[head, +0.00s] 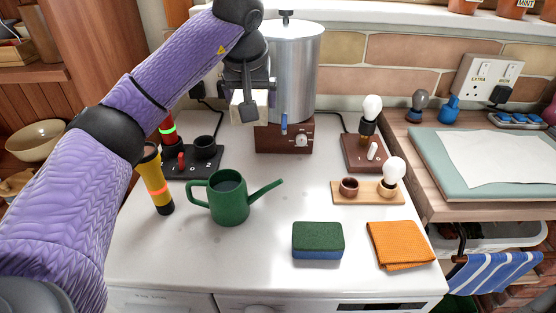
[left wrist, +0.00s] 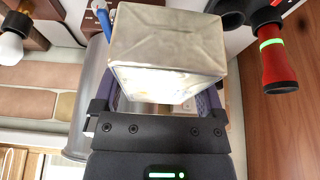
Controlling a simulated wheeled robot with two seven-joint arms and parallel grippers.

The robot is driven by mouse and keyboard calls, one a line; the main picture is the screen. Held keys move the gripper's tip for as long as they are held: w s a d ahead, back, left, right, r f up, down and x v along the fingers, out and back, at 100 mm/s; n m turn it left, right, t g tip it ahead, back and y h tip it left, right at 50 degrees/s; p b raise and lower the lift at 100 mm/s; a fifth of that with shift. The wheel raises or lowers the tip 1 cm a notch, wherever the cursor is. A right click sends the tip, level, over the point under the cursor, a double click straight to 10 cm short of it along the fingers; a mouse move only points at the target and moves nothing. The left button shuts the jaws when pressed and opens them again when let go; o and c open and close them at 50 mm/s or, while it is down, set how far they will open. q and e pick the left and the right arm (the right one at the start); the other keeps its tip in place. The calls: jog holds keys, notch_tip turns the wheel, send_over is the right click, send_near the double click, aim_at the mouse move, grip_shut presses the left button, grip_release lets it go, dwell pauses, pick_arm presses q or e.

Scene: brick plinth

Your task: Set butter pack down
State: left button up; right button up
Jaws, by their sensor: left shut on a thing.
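My left gripper (head: 249,92) is shut on a pale, wrapped butter pack (head: 248,108) and holds it up in front of the metal urn, above the white worktop. The left wrist view shows the butter pack (left wrist: 168,45) large between the fingers of my left gripper (left wrist: 160,100). Its pale wrapper has folded creases. Part of the pack is hidden by the gripper. My right gripper is in neither view.
The urn (head: 292,75) stands close behind. A green watering can (head: 230,203), yellow torch (head: 156,180), sponge (head: 317,241), orange cloth (head: 401,244) and bulb stands surround the clear middle of the white worktop (head: 290,185). A board (head: 440,165) lies right.

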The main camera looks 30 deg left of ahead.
pick_arm(q)
jog(key=b, duration=0.5)
send_over(256, 175)
jog(key=f, duration=1.2)
jog(key=shift+s+d, duration=0.3)
jog(key=shift+s, duration=0.1)
notch_tip(256, 175, down, 5)
jog(key=shift+r+b, duration=0.2)
jog(key=shift+b, duration=0.8)
jog(key=shift+r, duration=0.2)
jog(key=o, duration=1.1)
jog(key=shift+f, duration=0.15)
jog(key=shift+o, duration=0.4)
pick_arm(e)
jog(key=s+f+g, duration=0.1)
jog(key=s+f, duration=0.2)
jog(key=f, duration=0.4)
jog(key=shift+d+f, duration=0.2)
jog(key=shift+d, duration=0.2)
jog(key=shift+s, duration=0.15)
